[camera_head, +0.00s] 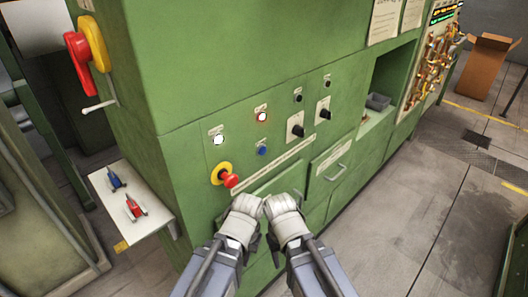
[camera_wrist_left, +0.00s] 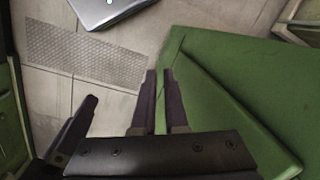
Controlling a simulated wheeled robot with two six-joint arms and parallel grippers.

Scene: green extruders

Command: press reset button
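The green machine's control panel (camera_head: 275,125) fills the middle of the head view. No label is readable, so I cannot tell which is the reset button. My left gripper (camera_head: 246,203) and right gripper (camera_head: 281,203) are side by side, below and right of the red mushroom button. In the left wrist view my left gripper (camera_wrist_left: 159,85) has a narrow gap between its fingers, with nothing held. The right gripper's fingers are mostly hidden.
Several black knobs (camera_head: 298,130) are right of the buttons. A red-and-yellow handle (camera_head: 88,52) is at upper left. A white shelf (camera_head: 150,213) with a blue and a red tool juts out at left.

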